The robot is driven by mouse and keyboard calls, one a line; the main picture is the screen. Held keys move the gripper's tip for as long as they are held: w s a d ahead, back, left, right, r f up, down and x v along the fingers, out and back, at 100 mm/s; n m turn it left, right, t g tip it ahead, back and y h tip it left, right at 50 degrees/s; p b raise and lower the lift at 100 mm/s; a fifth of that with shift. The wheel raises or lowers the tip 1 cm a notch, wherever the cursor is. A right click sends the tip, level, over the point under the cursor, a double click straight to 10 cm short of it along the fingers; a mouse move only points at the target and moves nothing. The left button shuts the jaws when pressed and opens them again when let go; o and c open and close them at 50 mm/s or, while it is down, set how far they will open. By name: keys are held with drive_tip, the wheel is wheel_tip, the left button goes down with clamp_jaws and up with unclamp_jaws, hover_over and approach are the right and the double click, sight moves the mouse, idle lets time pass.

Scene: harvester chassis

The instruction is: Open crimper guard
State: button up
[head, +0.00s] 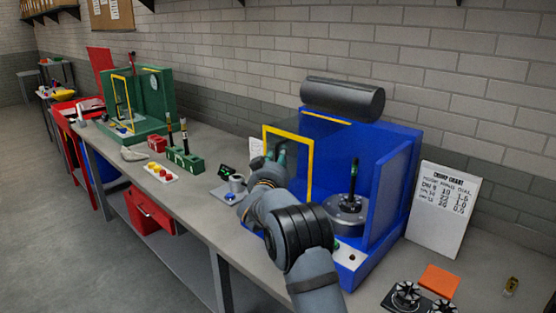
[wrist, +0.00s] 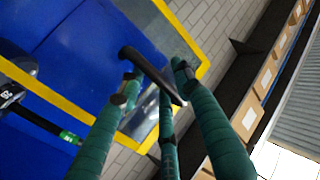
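The blue crimper (head: 400,196) stands on the bench. Its guard (head: 310,167), a clear panel in a yellow frame, stands swung out to the left, leaving the front open. The yellow frame (wrist: 182,33) crosses the wrist view, with the blue housing (wrist: 85,45) behind it. My gripper (head: 270,160) is at the guard's panel in the head view. In the wrist view its green fingers (wrist: 155,78) lie around a dark bar-like handle (wrist: 148,72). I cannot tell whether they press on it.
A black cylinder (head: 342,96) tops the crimper, and a round die unit (head: 346,212) sits inside. A chart board (head: 443,208) leans at right. A small grey device (head: 236,188) stands left of my arm. A green machine (head: 150,102) is farther left.

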drive_tip(key=s+a, duration=0.1)
drive_tip(key=s, duration=1.1)
drive_tip(key=shift+a, duration=0.2)
drive_tip(key=shift+w, duration=0.1)
drive_tip(key=w, duration=0.4)
drive_tip(key=w+d, duration=0.1)
drive_tip(key=w, duration=0.7)
drive_tip(key=shift+d, duration=0.2)
drive_tip(key=shift+s+d, duration=0.1)
drive_tip(key=shift+s, duration=0.1)
